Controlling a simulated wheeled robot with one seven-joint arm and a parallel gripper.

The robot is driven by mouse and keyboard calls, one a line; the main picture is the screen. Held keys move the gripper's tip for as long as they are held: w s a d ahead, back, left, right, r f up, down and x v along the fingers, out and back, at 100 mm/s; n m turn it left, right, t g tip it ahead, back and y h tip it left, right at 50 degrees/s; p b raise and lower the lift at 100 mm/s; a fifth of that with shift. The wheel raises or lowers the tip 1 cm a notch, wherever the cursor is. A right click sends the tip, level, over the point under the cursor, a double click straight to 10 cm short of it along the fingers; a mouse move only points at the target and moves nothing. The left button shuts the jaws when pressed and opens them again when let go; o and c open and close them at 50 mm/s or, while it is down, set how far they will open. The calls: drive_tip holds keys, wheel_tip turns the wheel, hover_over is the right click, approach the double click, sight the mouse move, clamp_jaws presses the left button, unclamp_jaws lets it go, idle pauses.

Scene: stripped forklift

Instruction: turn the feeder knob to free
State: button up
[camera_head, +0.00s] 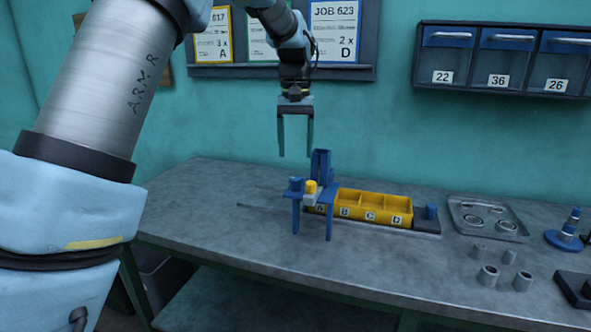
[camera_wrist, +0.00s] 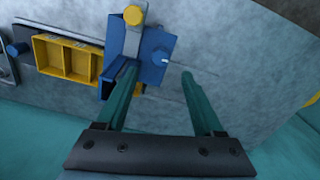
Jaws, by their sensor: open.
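The blue feeder (camera_head: 328,208) stands on the workbench at the left end of a yellow divided tray. A small round blue knob (camera_head: 295,183) sits on its left side; in the wrist view the knob (camera_wrist: 159,58) shows a short white mark pointing right. A yellow cap (camera_head: 310,187) on a grey block is beside it. I cannot read any label for the knob's positions. My gripper (camera_head: 296,152) points down above the feeder, open and empty. In the wrist view the knob lies beyond the gap between my fingertips (camera_wrist: 158,74), apparently not touched.
The yellow tray (camera_head: 375,194) has lettered compartments on a dark rail. A blue upright chute (camera_head: 321,163) rises behind the knob, close to my fingers. A metal tray (camera_head: 460,208), several grey cylinders (camera_head: 488,275) and a blue stacked peg (camera_head: 570,225) are at the right.

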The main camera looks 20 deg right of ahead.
drive_tip(key=shift+r, duration=1.8)
drive_tip(key=shift+a, duration=0.1)
drive_tip(key=w+a+f+n, duration=0.1)
drive_tip(key=a+f, duration=0.3)
drive_tip(key=a, duration=0.6)
drive_tip(key=a+f+n, duration=0.2)
drive_tip(key=a+f, duration=0.1)
drive_tip(key=a, duration=0.6)
drive_tip(key=s+a+f+n, duration=0.1)
drive_tip(key=s+a+f, duration=0.3)
drive_tip(key=s+a, duration=0.2)
drive_tip(key=s+a+f+n+t, duration=0.1)
drive_tip(key=s+a+f, duration=0.3)
drive_tip(key=a, duration=0.7)
drive_tip(key=shift+s+a+f+t, duration=0.3)
drive_tip(key=shift+s, duration=0.75)
